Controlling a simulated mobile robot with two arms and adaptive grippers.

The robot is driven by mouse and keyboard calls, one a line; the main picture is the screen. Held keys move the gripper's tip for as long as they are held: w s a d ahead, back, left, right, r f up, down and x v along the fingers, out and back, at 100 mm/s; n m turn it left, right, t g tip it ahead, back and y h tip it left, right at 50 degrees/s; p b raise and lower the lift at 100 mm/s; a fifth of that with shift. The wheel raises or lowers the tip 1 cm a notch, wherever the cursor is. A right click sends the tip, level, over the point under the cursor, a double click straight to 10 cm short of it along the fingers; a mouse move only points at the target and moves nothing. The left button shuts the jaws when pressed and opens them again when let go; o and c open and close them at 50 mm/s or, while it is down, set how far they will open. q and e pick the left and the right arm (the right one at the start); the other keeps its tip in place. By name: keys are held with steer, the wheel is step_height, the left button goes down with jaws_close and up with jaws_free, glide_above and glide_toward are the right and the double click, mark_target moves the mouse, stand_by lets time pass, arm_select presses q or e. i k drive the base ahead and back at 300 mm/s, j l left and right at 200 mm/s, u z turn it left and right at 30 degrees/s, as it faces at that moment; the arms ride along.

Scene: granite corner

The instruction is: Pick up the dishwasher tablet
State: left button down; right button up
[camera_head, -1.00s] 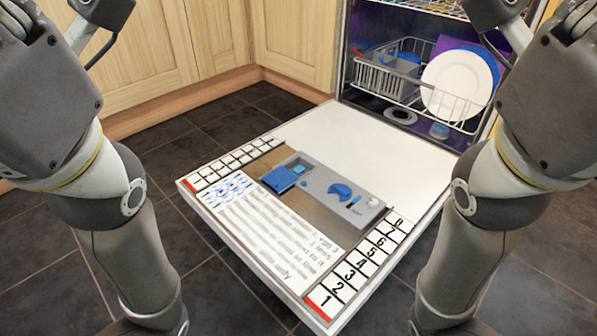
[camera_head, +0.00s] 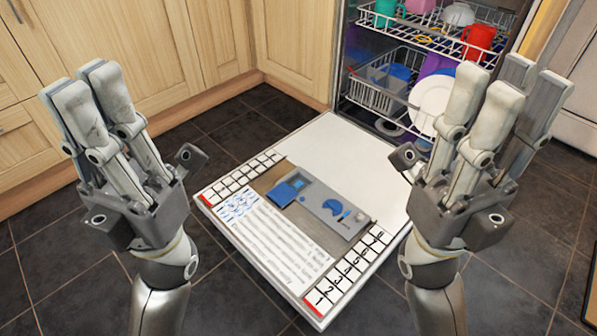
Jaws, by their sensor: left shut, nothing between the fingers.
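The dishwasher door lies open and flat, with a grey detergent dispenser (camera_head: 322,207) set in it. A blue square flap (camera_head: 285,194) lies at the dispenser's left end. A small blue piece shows in the compartment beside it. It is too small to tell whether this is the tablet. My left gripper (camera_head: 133,120) is raised at the left, fingers up, shut and empty, apart from the door. My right gripper (camera_head: 455,150) is raised at the right, fingers up, with nothing seen in it. I cannot tell whether it is open or shut.
The door (camera_head: 320,136) has a bare white upper part and numbered strips along its sides. The lower rack (camera_head: 378,98) holds a white plate, and the upper rack (camera_head: 420,38) holds a red mug (camera_head: 478,42) and other dishes. Wooden cupboards (camera_head: 130,60) stand behind dark floor tiles.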

mark_target(300, 185)
steer(key=i+j, duration=0.4)
steer(key=j, duration=0.15)
steer(key=i+j+u, duration=0.1)
steer(key=i+j, duration=0.3)
steer(key=j, duration=0.2)
